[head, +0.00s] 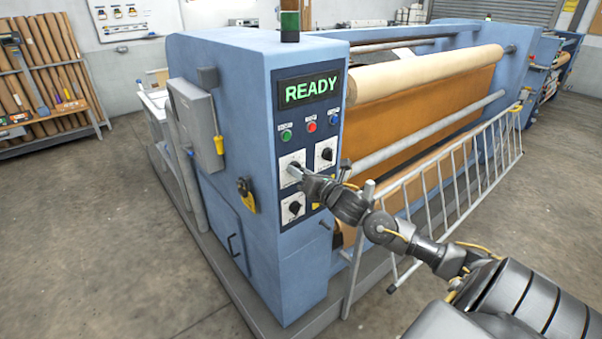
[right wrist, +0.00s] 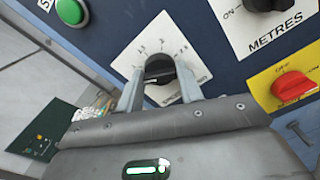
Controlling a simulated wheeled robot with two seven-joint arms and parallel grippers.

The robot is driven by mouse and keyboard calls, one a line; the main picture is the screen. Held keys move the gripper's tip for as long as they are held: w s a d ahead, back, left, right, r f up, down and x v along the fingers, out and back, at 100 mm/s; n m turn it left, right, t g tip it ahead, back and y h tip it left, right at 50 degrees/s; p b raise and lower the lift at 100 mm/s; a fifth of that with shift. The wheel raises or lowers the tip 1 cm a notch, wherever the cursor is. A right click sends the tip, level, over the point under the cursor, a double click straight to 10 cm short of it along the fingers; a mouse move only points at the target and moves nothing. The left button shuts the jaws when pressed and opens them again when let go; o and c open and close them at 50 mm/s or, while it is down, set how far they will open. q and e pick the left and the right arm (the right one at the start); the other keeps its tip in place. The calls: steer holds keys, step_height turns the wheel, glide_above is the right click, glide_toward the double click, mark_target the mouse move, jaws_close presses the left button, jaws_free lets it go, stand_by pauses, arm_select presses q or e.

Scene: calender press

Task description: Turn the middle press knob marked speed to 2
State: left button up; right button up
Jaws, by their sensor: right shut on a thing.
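My right gripper (head: 298,173) is at the front panel of the blue press, over a white dial plate (head: 286,160). In the right wrist view its two fingers (right wrist: 160,79) stand on either side of a round black knob (right wrist: 158,68) and are shut on it. The knob sits on a white plate (right wrist: 196,55), tilted in this view, with small numbers around the knob. Part of the plate's lower lettering is behind the gripper and too small to read. The knob's pointer setting cannot be read clearly. My left gripper is not in view.
A METRES dial (head: 326,154) is to the right and another black dial (head: 293,208) is below. A red knob on a yellow plate (right wrist: 292,86) is close by. Push buttons (head: 310,127) and a READY display (head: 310,90) are above. A metal rail (head: 440,185) stands along the press.

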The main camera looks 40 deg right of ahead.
steer(key=shift+m+p, duration=4.3)
steer(key=shift+m, duration=6.2)
steer(key=shift+f, duration=0.1)
steer(key=o, duration=1)
steer(key=s+b, duration=0.3)
steer(key=s, duration=0.8)
steer(key=shift+b, duration=0.35)
